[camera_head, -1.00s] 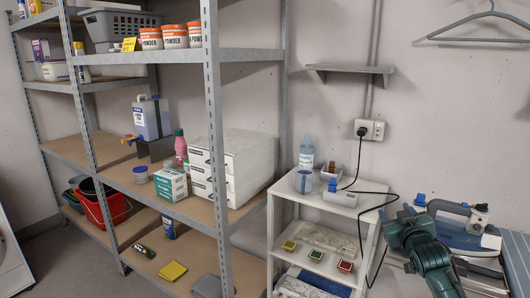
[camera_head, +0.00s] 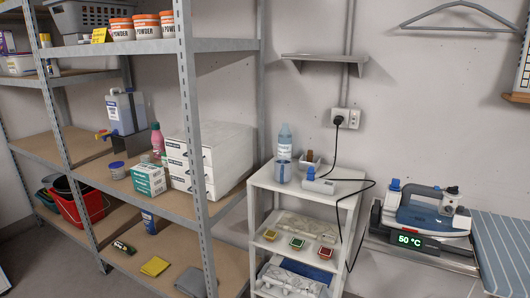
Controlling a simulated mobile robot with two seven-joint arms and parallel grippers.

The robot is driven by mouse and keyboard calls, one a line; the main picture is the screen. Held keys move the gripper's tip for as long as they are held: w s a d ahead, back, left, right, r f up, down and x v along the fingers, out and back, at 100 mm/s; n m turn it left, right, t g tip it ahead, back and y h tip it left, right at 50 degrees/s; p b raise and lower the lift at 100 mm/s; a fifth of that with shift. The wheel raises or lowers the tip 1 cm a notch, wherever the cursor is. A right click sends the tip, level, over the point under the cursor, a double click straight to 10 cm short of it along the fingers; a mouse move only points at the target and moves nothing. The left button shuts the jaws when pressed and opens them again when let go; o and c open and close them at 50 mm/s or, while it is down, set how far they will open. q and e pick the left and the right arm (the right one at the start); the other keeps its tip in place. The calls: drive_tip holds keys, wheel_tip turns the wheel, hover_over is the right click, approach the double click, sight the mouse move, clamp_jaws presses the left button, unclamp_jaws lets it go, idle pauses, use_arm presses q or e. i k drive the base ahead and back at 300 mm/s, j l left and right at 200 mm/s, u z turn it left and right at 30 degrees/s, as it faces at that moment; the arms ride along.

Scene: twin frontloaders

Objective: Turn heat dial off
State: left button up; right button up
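A blue and white iron (camera_head: 432,212) rests on a dark base at the right, beside a striped ironing surface (camera_head: 500,245). A lit display (camera_head: 409,240) on the front of the base reads 50 °C. A white and dark knob-like part (camera_head: 452,195) stands up at the right end of the iron, and a small blue part (camera_head: 394,186) at the left end. I cannot tell which part, if any, is the heat dial. Neither of my grippers is in view.
A small white shelf unit (camera_head: 345,203) holds a blue bottle (camera_head: 285,142) and a small device. A black cord runs from the wall socket (camera_head: 345,121). A metal rack (camera_head: 193,125) with boxes and tubs fills the left. A wall shelf (camera_head: 325,58) and a hanger (camera_head: 460,22) are above.

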sight(453, 190)
drive_tip(key=z, duration=1.25)
